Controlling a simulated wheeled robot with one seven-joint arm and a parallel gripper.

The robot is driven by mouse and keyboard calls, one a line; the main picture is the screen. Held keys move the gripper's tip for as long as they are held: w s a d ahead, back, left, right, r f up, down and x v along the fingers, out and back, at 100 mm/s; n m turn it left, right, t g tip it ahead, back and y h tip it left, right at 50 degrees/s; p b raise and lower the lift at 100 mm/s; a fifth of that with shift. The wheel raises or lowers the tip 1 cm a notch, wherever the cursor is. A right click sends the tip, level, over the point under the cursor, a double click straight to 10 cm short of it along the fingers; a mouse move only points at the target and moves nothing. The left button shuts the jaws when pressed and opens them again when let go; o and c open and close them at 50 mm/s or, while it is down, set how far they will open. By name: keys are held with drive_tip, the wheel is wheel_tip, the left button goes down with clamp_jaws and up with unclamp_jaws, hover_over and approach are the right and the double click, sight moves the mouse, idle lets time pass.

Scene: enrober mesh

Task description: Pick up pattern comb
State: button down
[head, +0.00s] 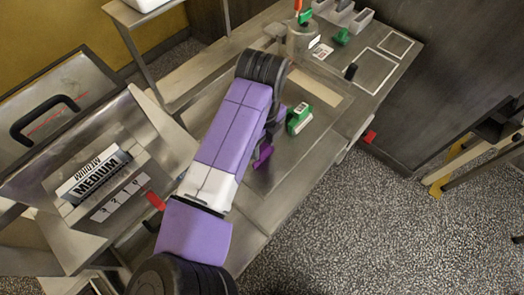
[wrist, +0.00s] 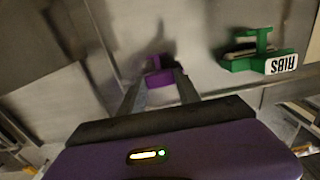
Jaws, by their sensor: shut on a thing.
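A purple pattern comb (wrist: 160,79) is between the two fingers of my gripper (wrist: 158,84) in the wrist view. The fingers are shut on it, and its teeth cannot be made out. In the head view the purple comb (head: 263,157) shows beside my forearm, over the steel bench, and my arm hides most of the gripper. I cannot tell whether the comb touches the bench. A similar green piece (head: 299,118) lies on the bench to its right. In the wrist view this green piece (wrist: 262,63) has a white label reading RIBS, and my gripper is apart from it.
A sloped steel machine with a MEDIUM sign (head: 95,175) stands at the left. Farther along the bench are a clear container (head: 303,40), another green piece (head: 342,36), a black upright piece (head: 351,72) and white outlined areas (head: 376,72). The floor at the right is mostly clear.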

sight(262, 148)
drive_tip(key=shift+r, duration=0.15)
wheel_tip(262, 148, up, 20)
drive_tip(key=b, duration=0.2)
idle(0.4)
